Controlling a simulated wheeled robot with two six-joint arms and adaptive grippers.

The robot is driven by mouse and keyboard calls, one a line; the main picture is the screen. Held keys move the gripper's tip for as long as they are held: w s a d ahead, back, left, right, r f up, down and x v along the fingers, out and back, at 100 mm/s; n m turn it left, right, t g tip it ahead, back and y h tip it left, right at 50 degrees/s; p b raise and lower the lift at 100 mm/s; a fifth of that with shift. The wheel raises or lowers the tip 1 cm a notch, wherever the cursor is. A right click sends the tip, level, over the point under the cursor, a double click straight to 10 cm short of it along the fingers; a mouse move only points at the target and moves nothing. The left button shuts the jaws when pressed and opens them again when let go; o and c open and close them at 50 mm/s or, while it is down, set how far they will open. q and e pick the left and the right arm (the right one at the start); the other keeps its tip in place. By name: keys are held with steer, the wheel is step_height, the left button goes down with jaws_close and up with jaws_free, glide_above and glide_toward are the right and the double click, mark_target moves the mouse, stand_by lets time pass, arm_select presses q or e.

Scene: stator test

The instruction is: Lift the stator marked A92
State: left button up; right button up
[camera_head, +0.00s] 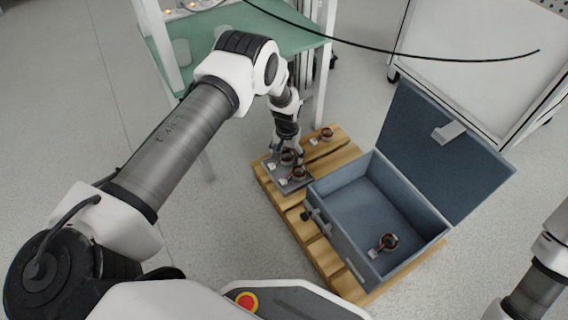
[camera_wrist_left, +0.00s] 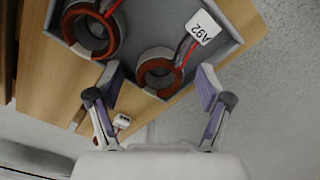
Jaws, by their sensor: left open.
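The stator marked A92 (camera_wrist_left: 147,79) is a copper-red ring with red leads running to a white tag (camera_wrist_left: 203,27), which reads A92 upside down in the left wrist view. It lies in a shallow grey tray (camera_wrist_left: 222,49), beside another stator (camera_wrist_left: 75,30). My left gripper (camera_wrist_left: 160,88) is open, one finger on each side of the A92 stator's near edge, with no clear contact. In the head view my left gripper (camera_head: 286,154) is over the tray (camera_head: 293,187) and partly hides a stator; a second stator (camera_head: 299,173) shows there. My right gripper is out of view.
The tray sits on a wooden pallet (camera_head: 345,151) with another stator (camera_head: 327,134) behind it. A blue-grey open box (camera_head: 345,200) stands at right with a stator (camera_head: 389,241) inside, its lid (camera_head: 450,140) raised. A green-topped table (camera_head: 290,38) is behind.

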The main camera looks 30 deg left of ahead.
arm_select(q)
steer(key=shift+r, duration=0.15)
steer(key=c, duration=1.3)
steer(key=shift+c, duration=0.2)
